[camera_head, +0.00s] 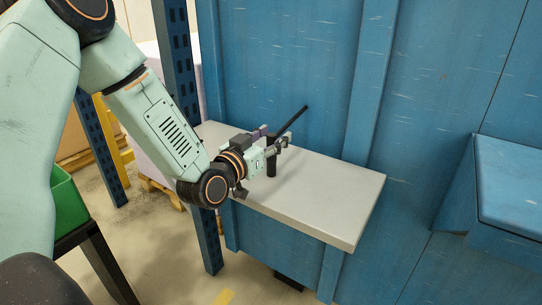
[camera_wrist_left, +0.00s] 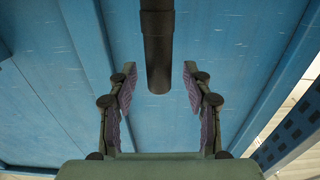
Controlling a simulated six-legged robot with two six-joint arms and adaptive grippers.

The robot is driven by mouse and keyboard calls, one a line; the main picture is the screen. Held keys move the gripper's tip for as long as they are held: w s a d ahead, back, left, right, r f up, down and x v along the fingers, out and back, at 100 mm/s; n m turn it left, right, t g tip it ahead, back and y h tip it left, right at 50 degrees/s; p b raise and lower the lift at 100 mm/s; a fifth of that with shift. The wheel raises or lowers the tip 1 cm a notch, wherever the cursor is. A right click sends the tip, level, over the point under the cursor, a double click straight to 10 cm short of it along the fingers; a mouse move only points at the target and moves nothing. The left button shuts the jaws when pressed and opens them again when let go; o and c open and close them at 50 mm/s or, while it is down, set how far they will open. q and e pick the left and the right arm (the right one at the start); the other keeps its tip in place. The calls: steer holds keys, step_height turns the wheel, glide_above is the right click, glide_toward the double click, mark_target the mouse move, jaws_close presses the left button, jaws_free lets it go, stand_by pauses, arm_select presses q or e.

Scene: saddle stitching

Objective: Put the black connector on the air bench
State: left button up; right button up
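The black connector (camera_head: 271,166) shows at my left gripper (camera_head: 275,138) in the head view, with a dark upright part and a thin rod slanting up to the right. The upright part is over the pale bench top (camera_head: 340,194); I cannot tell whether its lower end touches. In the left wrist view the end of a black cylinder (camera_wrist_left: 158,55) lies between the two purple-padded fingers of the left gripper (camera_wrist_left: 157,78). A gap shows on each side, so the gripper is open around it, not clamped. My right gripper is not in view.
A blue wall (camera_head: 280,60) with vertical ribs stands behind the bench. A blue box-like ledge (camera_head: 510,190) juts out at the right. A dark blue perforated post (camera_head: 178,70) stands left of the bench, and a green bin (camera_head: 68,205) at the far left. The bench's right part is clear.

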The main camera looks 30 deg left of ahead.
arm_select(q)
jaws_close()
stand_by(0.4)
step_height(320, 180, up, 10)
steer(key=p, duration=0.3)
steer(key=shift+f, duration=0.1)
steer(key=shift+s, duration=0.1)
